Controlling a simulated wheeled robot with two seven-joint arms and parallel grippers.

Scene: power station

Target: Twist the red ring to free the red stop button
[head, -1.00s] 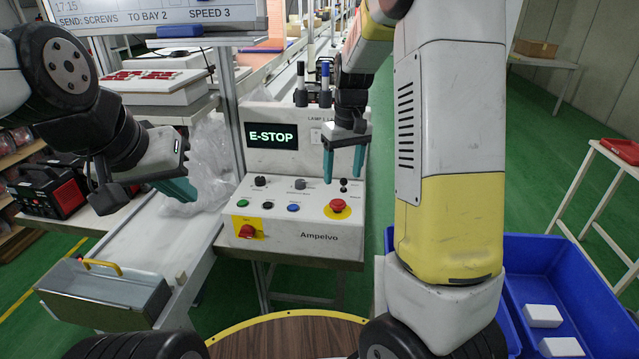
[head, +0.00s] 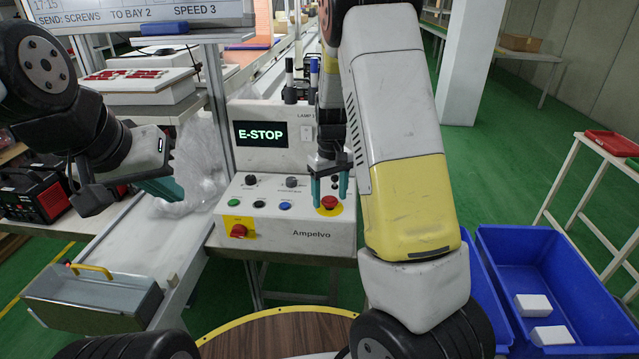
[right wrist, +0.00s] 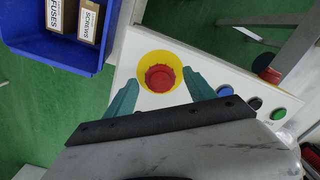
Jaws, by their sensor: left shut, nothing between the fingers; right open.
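The red stop button (head: 329,202) sits on a yellow disc at the right of the sloped panel of the white control box (head: 312,243). The box's screen (head: 261,135) reads E-STOP. My right gripper (head: 329,198) is open just above the button, pointing down, one finger to each side in the head view. In the right wrist view the red button (right wrist: 160,78) and its yellow disc lie between and a little beyond the open fingertips (right wrist: 162,84). I cannot tell whether they touch it. My left gripper (head: 178,194) is shut and empty, left of the box.
Blue bins (head: 560,262) with white boxes stand at the right. A metal box with a yellow handle (head: 92,294) is at the lower left. Clear plastic wrap (head: 200,165) lies left of the box.

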